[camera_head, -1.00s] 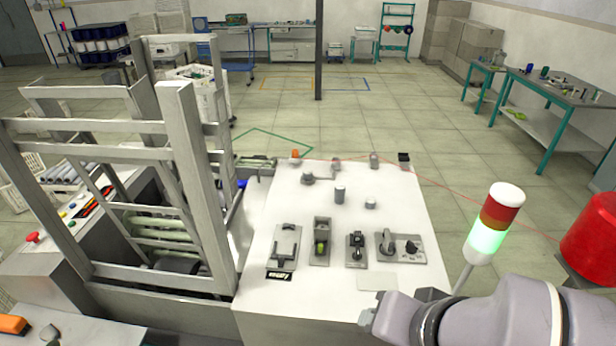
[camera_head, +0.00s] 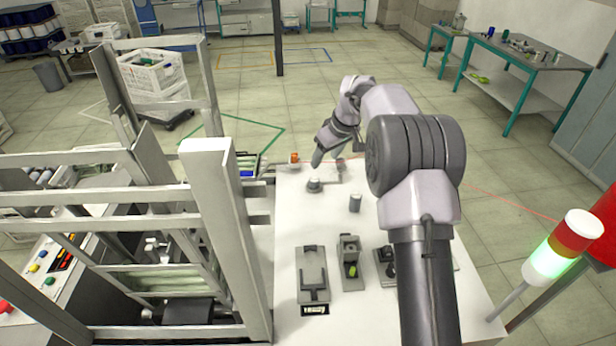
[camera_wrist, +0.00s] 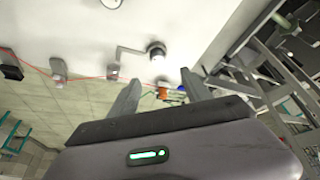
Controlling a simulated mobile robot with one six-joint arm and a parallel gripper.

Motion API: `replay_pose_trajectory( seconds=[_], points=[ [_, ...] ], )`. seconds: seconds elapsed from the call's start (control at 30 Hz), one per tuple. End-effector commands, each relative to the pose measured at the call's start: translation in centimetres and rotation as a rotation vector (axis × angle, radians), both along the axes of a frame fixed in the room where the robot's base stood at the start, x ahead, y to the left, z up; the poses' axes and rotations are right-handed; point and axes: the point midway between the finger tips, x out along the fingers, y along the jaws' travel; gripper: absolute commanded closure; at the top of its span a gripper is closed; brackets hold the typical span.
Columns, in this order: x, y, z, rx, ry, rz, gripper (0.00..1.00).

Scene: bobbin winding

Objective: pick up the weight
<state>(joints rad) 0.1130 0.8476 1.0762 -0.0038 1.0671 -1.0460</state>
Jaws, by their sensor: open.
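Several small grey metal pieces stand on the white tabletop (camera_head: 300,215), and I cannot tell for certain which is the weight. One is an upright grey cylinder (camera_head: 355,202) near the middle. Another is a short round piece with a bent arm (camera_head: 314,184) farther back, which also shows in the wrist view (camera_wrist: 157,48). My gripper (camera_head: 318,158) is open and empty above the back of the table, close to this round piece. In the wrist view its two fingers (camera_wrist: 160,90) stand apart with nothing held between them. My arm hides the table's right part.
A tall grey frame (camera_head: 220,230) rises at the table's left. An orange-topped piece (camera_head: 294,158) stands at the back edge. A signal lamp (camera_head: 560,250) stands right.

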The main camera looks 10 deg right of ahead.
Motion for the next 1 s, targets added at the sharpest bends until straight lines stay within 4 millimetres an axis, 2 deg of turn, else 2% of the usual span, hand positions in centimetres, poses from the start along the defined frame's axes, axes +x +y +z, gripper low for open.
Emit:
replay_pose_trajectory(
  seconds=[0.03, 0.1, 0.2, 0.37, 0.6, 0.7, 0.87, 1.0],
  points=[
    [0.4, 0.3, -1.7, 0.0, 0.004, 0.001, 0.43],
    [1.2, 0.7, -3.6, 0.001, 0.003, -0.001, 0.43],
    [2.0, 1.2, -5.8, 0.001, 0.002, -0.001, 0.43],
    [2.7, 1.5, -7.6, 0.001, 0.0, -0.002, 0.43],
    [4.3, 1.8, -11.8, 0.001, 0.001, -0.003, 0.43],
    [4.5, 1.9, -12.4, 0.0, 0.0, -0.003, 0.43],
    [4.5, 2.0, -12.4, 0.001, -0.001, -0.003, 0.43],
    [4.5, 2.0, -12.4, 0.0, 0.0, -0.003, 0.67]
  ],
)
